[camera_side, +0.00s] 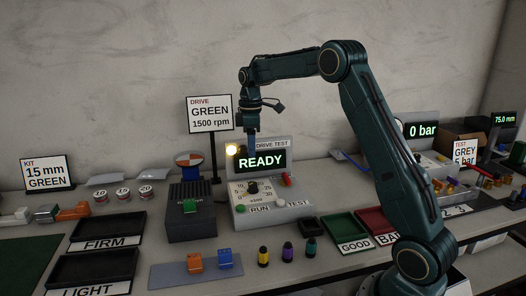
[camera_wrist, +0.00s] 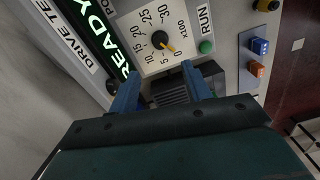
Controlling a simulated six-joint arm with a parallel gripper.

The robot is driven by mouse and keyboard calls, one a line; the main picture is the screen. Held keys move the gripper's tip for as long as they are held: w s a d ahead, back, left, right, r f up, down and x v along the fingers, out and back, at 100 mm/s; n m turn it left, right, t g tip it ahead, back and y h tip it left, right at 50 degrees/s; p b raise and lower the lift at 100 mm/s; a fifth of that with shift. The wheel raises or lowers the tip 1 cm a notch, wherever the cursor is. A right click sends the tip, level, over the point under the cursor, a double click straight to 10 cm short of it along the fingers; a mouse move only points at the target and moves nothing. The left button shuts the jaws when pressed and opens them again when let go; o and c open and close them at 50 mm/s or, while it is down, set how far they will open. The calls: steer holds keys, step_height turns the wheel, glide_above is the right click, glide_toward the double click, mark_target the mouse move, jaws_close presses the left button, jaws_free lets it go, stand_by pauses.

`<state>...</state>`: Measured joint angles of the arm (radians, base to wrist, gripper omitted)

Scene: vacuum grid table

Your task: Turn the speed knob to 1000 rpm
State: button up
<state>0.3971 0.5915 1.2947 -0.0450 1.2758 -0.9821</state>
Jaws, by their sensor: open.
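The speed knob (camera_wrist: 159,39) is a black round knob with a yellow pointer on a white dial marked 0 to 30, x100. In the wrist view the pointer is at or near 0. The knob (camera_side: 252,188) also shows on the front of the drive test box (camera_side: 242,219) in the side view. The box's display (camera_side: 261,161) reads READY. My gripper (camera_side: 252,140) hangs down above and behind the dial, in front of the display's upper left. In the wrist view its two blue fingers (camera_wrist: 163,78) are apart with nothing between them, clear of the knob.
A green RUN button (camera_wrist: 206,47) sits beside the dial. A red switch (camera_side: 287,179) is at the box's right. A dark motor stand (camera_side: 190,222) is left of the box; orange and blue blocks (camera_side: 195,263) lie in front.

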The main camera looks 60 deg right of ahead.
mark_target(252, 183)
step_height(252, 183, down, 13)
steer(key=shift+s+a+r, duration=0.15)
steer(key=shift+r, duration=0.05)
stand_by(0.4)
steer(key=c, duration=1)
